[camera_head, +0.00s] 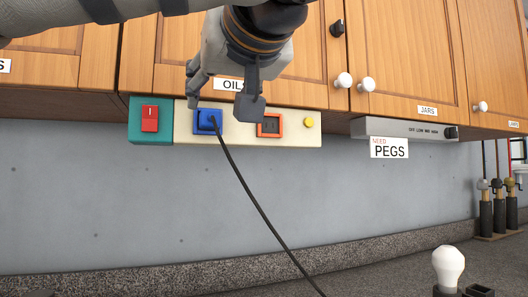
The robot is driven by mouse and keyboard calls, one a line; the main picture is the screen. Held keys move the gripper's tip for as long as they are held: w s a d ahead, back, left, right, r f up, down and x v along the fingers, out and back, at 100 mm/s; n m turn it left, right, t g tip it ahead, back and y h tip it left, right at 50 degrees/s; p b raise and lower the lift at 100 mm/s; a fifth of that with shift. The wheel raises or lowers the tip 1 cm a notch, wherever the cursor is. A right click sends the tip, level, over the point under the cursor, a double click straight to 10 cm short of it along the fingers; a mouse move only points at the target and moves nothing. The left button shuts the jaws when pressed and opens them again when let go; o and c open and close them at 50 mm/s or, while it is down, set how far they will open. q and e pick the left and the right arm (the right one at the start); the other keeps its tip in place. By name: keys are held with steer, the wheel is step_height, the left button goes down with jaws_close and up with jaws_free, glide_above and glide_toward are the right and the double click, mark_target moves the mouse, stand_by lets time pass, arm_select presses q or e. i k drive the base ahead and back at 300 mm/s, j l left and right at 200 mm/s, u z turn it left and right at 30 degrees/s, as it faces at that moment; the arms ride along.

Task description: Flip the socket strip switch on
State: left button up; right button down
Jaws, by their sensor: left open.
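The socket strip (220,132) is mounted under the wooden wall cabinets, cream with a teal left end. Its red rocker switch (150,118) sits on the teal end. A blue socket (208,121) holds a plug with a black cord (252,198) hanging down to the right. An orange-framed socket (269,125) looks empty. A yellow round light or button (309,122) is at the right end. My left gripper (222,101) is open, its fingers apart in front of the strip near the blue socket, right of the switch. Contact cannot be judged. My right gripper is out of view.
Wooden cabinets (404,60) with white knobs hang above the strip. A grey control bar (404,129) with a black knob and a PEGS sign (389,148) is to the right. A light bulb (448,266) stands on the counter (365,262). The wall below the strip is clear besides the cord.

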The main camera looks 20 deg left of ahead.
mark_target(150, 118)
steer(key=k+l, duration=1.15)
steer(key=l, duration=0.25)
